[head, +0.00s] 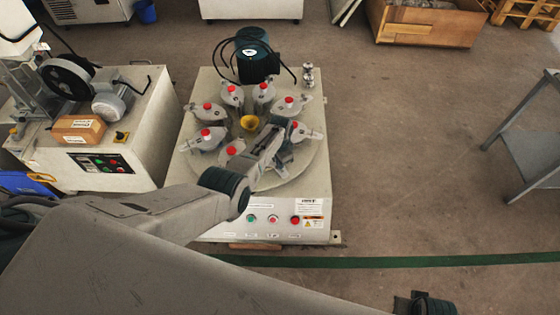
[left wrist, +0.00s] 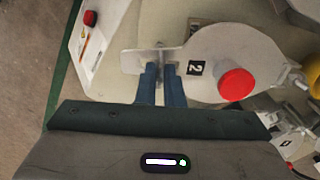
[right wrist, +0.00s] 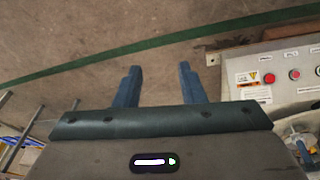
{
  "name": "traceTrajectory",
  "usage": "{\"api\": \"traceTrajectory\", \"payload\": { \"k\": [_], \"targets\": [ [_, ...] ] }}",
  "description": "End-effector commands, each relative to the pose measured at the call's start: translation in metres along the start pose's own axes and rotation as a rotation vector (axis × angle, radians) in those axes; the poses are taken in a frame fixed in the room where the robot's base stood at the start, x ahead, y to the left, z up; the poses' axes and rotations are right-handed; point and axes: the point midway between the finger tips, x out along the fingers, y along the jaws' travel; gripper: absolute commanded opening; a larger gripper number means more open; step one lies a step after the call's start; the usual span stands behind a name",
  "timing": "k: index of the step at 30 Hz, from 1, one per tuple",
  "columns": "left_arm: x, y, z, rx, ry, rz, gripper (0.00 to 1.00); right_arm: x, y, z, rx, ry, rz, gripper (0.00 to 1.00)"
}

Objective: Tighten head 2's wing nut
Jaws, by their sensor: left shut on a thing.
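Head 2, a grey lidded jar with a red cap and a "2" label, shows in the left wrist view (left wrist: 215,60). My left gripper (left wrist: 160,75) is shut on its wing nut (left wrist: 158,56), a small grey metal piece at the jar's outer end; the grip itself is partly hidden by the blue fingers. In the head view my left gripper (head: 283,158) is over the front of the round turntable (head: 265,180), and my arm hides most of head 2. My right gripper (right wrist: 160,85) is open and empty above the floor, away from the machine.
A motor (head: 256,55) stands behind. The button panel (head: 273,219) is at the machine's front. A second machine (head: 130,150) stands left; a grey metal stand (head: 530,150) is right. Floor between is clear.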

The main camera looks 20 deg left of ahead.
Motion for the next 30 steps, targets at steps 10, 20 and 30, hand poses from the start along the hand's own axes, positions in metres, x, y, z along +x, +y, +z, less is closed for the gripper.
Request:
{"api": "traceTrajectory", "payload": {
  "k": [10, 20, 30],
  "targets": [
    [-0.001, -0.001, -0.001, 0.005, 0.002, -0.002, 0.0, 0.001, 0.0, 0.0, 0.0, -0.001, 0.0, 0.36],
    [-0.001, 0.0, -0.001, 0.004, 0.001, -0.001, 0.29, 0.0, 0.0, 0.0, 0.0, 0.001, 0.0, 0.36],
    [-0.017, 0.0, -0.001, 0.004, 0.002, -0.001, 0.29, 0.021, 0.0, 0.01, 0.003, -0.023, -0.003, 0.36]
  ]
}}
